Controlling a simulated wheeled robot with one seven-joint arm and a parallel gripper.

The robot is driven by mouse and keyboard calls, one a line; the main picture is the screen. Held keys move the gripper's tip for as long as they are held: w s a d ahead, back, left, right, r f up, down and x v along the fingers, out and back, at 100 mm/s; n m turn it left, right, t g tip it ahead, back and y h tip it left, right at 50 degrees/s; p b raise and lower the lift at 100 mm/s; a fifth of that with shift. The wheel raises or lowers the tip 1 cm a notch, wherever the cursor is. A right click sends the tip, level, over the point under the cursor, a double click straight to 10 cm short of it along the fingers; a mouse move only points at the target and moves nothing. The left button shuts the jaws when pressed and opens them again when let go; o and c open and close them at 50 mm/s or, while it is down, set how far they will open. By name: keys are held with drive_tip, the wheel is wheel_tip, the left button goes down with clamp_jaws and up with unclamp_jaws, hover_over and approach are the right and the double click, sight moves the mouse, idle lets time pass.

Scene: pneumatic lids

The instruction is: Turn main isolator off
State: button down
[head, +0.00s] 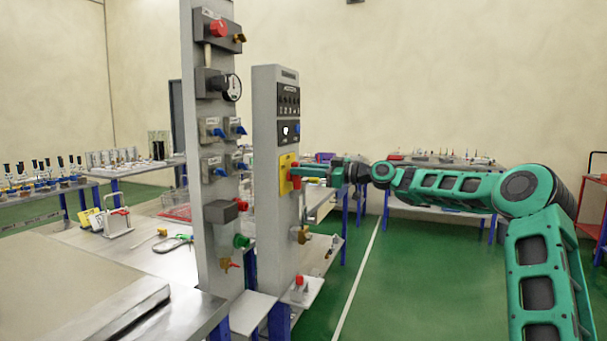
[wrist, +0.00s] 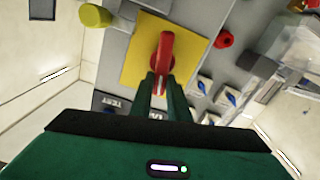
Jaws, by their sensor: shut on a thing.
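The main isolator is a red rotary handle (wrist: 166,52) on a yellow plate (wrist: 140,48), which is fixed to a grey upright panel. In the head view the yellow plate (head: 285,174) sits midway up the right-hand grey column, with the red handle (head: 295,181) on its front. My gripper (wrist: 163,75) has its two green fingers closed on the end of the red handle. In the head view my gripper (head: 302,176) reaches the handle from the right, and the fingers partly hide it. In the wrist view the handle lies along the line of my fingers.
A second grey column (head: 220,260) with a gauge, valves and a red knob stands just left of the panel. A metal-topped bench (head: 170,262) fills the lower left. Benches with small items stand behind. Green floor (head: 400,290) is open at the lower middle.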

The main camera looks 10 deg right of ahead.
sight(285, 178)
drive_tip(key=n, duration=0.5)
drive_tip(key=s+a+n, duration=0.1)
drive_tip(key=n, duration=0.1)
drive_tip(key=shift+f, duration=0.4)
drive_tip(key=n, duration=0.3)
drive_tip(key=f+n, duration=0.1)
drive_tip(key=shift+s+a+n, duration=0.25)
drive_tip(key=shift+n, duration=0.15)
drive_tip(key=shift+s+f+n, duration=0.1)
drive_tip(key=shift+f+n, duration=0.1)
drive_tip(key=shift+n, duration=0.7)
drive_tip(key=shift+f+n, duration=0.2)
drive_tip(key=shift+n, duration=0.7)
drive_tip(key=shift+f, duration=0.1)
drive_tip(key=c, duration=1.7)
unclamp_jaws()
